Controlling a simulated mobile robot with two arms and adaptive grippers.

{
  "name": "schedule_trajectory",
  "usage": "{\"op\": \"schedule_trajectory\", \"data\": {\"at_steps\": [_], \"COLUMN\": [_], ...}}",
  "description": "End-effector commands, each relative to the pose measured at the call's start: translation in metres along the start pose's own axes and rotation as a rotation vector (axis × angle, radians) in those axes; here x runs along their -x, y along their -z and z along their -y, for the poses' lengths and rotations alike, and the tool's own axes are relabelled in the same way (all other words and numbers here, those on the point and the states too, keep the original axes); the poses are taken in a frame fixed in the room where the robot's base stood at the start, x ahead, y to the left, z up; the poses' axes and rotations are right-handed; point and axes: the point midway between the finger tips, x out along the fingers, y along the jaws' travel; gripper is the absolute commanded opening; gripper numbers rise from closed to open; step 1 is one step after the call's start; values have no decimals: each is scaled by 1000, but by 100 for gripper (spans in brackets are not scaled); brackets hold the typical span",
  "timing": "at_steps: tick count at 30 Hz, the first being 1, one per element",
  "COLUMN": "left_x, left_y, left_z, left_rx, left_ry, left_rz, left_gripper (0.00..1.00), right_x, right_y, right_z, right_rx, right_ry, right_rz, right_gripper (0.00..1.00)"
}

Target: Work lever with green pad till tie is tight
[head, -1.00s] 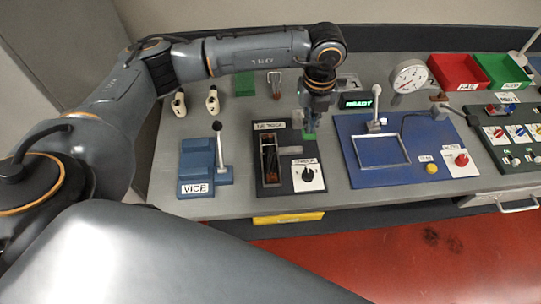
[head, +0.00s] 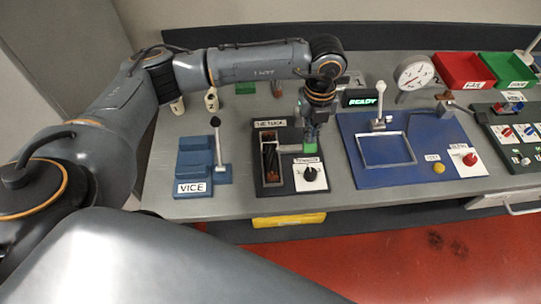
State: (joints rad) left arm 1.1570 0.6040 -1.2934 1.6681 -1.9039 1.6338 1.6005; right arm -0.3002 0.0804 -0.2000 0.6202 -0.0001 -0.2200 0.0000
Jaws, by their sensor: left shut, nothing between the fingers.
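The dark tie-tool board (head: 262,189) lies on the bench, with a long slot holding dark and reddish parts on its left side. A white dial plate with a black knob (head: 310,174) sits just in front of the pad. The tie's tightness cannot be made out. My right gripper is not in view.
Left of the board stands a blue vice (head: 195,164) with an upright lever. To the right is a blue panel (head: 371,178) with a metal frame and a display reading READY (head: 363,99). A gauge (head: 414,75) and red and green bins stand behind.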

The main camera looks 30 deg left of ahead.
Motion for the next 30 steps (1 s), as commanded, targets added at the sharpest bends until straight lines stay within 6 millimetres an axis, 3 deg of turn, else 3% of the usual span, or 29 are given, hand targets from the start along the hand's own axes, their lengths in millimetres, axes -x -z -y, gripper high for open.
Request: {"op": "schedule_trajectory", "data": {"at_steps": [2,11,30], "left_x": [-6,0,56], "left_y": [0,0,-6], "left_z": [0,0,0], "left_rx": [1,0,0], "left_ry": [-1,-1,0], "left_rz": [0,1,0], "left_gripper": [0,0,0], "right_x": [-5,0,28], "right_y": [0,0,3], "right_z": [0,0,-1], "right_rx": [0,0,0], "right_ry": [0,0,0], "right_rz": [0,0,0], "right_gripper": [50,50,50]}}
